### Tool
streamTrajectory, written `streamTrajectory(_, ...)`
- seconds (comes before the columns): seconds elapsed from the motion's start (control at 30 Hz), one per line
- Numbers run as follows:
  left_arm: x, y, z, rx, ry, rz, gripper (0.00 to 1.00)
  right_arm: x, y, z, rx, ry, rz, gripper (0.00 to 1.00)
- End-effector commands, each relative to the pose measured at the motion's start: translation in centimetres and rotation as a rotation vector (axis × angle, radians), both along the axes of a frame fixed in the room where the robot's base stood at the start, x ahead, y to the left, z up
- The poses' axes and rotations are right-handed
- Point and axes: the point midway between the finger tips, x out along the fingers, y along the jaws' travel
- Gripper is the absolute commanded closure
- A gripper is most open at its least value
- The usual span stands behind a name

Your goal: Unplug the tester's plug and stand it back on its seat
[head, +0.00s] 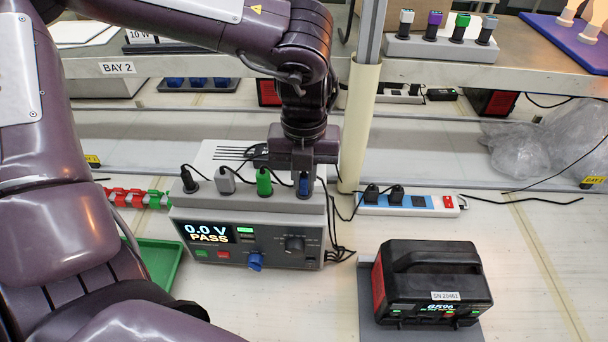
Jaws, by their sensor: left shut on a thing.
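The tester (215,262) is a grey box whose screen reads "0.0 V PASS". A grey rail (240,204) along its top holds a row of plugs: a black plug (189,180), a grey plug (225,182), a green plug (264,182) and a blue plug (304,187). My left gripper (304,176) points down at the right end of the rail, shut on the blue plug, which stands upright. I cannot tell whether its base touches the rail. A blue piece (255,262) sticks out of the tester's front, beside a black dial (294,244). My right gripper is not in view.
A power strip (408,203) with two black plugs lies to the right behind. A black battery pack (430,283) showing 65% stands on a grey plate at the right. A green tray (160,268) is left of the tester. A pale post (358,125) rises close behind the gripper. Cables hang right of the tester.

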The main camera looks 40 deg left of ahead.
Motion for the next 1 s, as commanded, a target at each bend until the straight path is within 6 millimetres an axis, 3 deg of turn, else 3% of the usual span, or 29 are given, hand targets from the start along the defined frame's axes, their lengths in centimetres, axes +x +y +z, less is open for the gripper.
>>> streamTrajectory(0.4,0.0,0.0,-0.2,0.000,-0.001,0.000,1.00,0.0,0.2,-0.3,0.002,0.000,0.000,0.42)
streamTrajectory(0.43,0.0,0.0,-0.1,0.000,-0.001,0.000,0.83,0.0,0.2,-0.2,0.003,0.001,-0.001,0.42)
streamTrajectory(0.6,0.0,0.0,-0.1,0.000,-0.001,0.000,0.61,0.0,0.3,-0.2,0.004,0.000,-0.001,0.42)
streamTrajectory(0.87,0.0,0.0,-0.1,0.000,-0.001,0.000,0.61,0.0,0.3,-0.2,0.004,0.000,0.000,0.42)
streamTrajectory(1.0,0.1,0.0,1.0,0.000,-0.005,-0.001,0.61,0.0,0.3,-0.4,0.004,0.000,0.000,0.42)
